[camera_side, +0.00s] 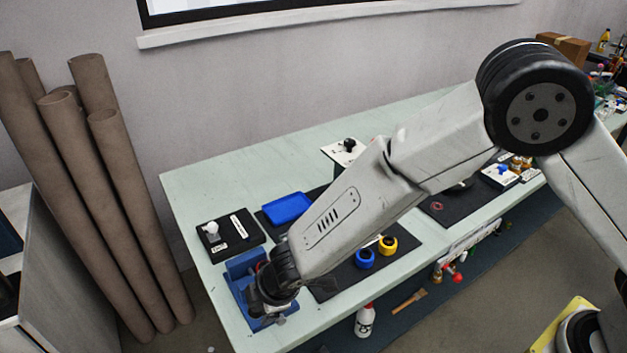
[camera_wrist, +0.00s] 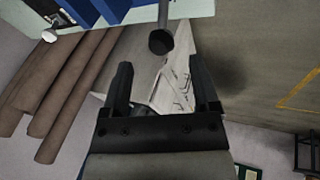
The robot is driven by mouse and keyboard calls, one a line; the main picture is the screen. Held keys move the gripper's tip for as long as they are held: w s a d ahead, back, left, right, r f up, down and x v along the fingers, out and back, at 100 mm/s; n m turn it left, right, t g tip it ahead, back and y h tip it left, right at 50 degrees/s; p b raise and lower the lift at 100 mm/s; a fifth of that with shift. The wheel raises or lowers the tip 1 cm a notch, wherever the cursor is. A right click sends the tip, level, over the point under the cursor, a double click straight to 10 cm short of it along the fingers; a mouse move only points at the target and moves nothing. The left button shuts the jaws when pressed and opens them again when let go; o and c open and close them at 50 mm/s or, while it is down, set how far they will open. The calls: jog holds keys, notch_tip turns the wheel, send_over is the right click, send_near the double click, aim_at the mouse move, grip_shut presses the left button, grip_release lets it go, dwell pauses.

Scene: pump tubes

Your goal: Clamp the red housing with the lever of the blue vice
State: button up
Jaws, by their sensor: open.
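The blue vice (camera_side: 236,287) stands at the near left corner of the table, partly hidden behind my wrist. Its blue body (camera_wrist: 88,10) also shows at the top of the wrist view. A grey lever with a dark round end (camera_wrist: 161,40) reaches into the wrist view from the top, ahead of the gap between my fingers. My gripper (camera_wrist: 161,88) is open and empty, with one finger on each side of that gap. In the side view my gripper is beside the vice and mostly hidden by my wrist. The red housing cannot be made out clearly; my arm covers most of the vice.
A black box with a white knob (camera_side: 230,236) and a blue tray (camera_side: 287,208) stand behind the vice. A blue ring (camera_side: 364,259) and a yellow ring (camera_side: 387,245) lie right of my forearm. Brown tubes (camera_side: 90,170) lean on the wall at left.

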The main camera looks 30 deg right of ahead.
jog(key=shift+w, duration=0.15)
jog(key=c, duration=0.9)
jog(key=shift+w+a+r, duration=0.1)
jog(key=shift+w+r, duration=0.05)
jog(key=shift+w, duration=0.05)
grip_shut()
jog(key=shift+w+a+r+h, duration=0.1)
jog(key=shift+w+r+h, duration=0.05)
jog(key=shift+w+h, duration=0.15)
jog(key=shift+w+a+r+g+h, duration=0.4)
jog(key=shift+w+a+r, duration=0.25)
jog(key=shift+w, duration=0.25)
jog(key=shift+s+a+r+n+g+y, duration=0.1)
jog(key=shift+a+r+n+g+y, duration=0.05)
jog(key=shift+a+r+g, duration=0.55)
jog(key=shift+s+a+r+n+g+y, duration=0.1)
jog(key=shift+a+r+g+y, duration=0.2)
jog(key=shift+a, duration=0.6)
jog(key=shift+a+r+n+g+y, duration=0.1)
jog(key=shift+a+r+n+g, duration=0.05)
jog(key=shift+a+r+g, duration=0.55)
